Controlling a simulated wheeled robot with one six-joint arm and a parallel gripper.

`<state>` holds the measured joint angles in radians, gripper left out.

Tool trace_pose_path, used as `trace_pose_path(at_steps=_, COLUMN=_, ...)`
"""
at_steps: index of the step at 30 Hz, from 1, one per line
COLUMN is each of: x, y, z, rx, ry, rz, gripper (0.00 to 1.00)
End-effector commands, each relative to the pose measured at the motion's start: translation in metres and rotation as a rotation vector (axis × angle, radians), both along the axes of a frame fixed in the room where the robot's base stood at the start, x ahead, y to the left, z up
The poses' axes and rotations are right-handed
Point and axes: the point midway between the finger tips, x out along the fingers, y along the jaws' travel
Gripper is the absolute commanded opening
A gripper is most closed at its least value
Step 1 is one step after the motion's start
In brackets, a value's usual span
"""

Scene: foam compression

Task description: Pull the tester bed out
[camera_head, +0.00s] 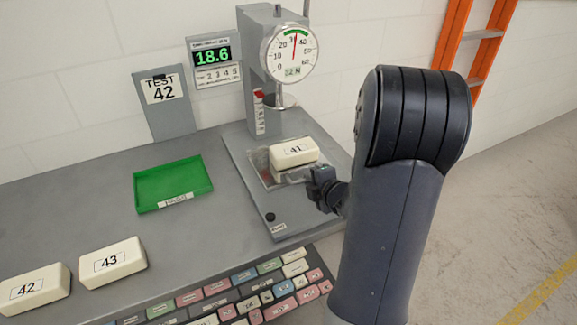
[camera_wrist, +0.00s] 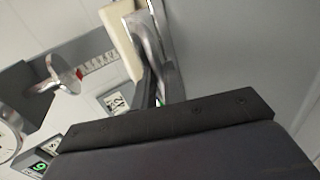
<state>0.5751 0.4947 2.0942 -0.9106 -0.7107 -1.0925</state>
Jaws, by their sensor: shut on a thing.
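The compression tester (camera_head: 258,75) stands on the bench with its dial reading a little above 30. Its metal bed (camera_head: 265,178) sits low on the tester base, out in front of the round press plate (camera_head: 281,101). A cream foam block labelled 41 (camera_head: 294,153) lies on the bed. My gripper (camera_head: 312,186) is at the bed's front right edge, shut on the bed's handle; the fingertips are partly hidden. In the wrist view, the pale block (camera_wrist: 120,35) lies beside a shiny metal part (camera_wrist: 148,45), and the press plate (camera_wrist: 66,73) hangs clear of it.
A green tray (camera_head: 172,183) lies empty left of the tester. Foam blocks 42 (camera_head: 33,288) and 43 (camera_head: 112,262) lie at the front left. A sign reads TEST 42 (camera_head: 163,90), and a display (camera_head: 213,56) shows 18.6. Many coloured labelled keys (camera_head: 240,294) line the front edge.

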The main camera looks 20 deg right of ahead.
Motion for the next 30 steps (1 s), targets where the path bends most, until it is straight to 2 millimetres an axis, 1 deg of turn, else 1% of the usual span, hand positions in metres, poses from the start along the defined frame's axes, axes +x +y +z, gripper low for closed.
trace_pose_path(at_steps=3, x=-0.011, y=-0.001, z=-0.001, rx=0.0, ry=0.001, rz=-0.004, gripper=0.0)
trace_pose_path(at_steps=30, x=-0.092, y=-0.004, z=0.0, rx=0.0, ry=0.001, rz=-0.005, gripper=0.0)
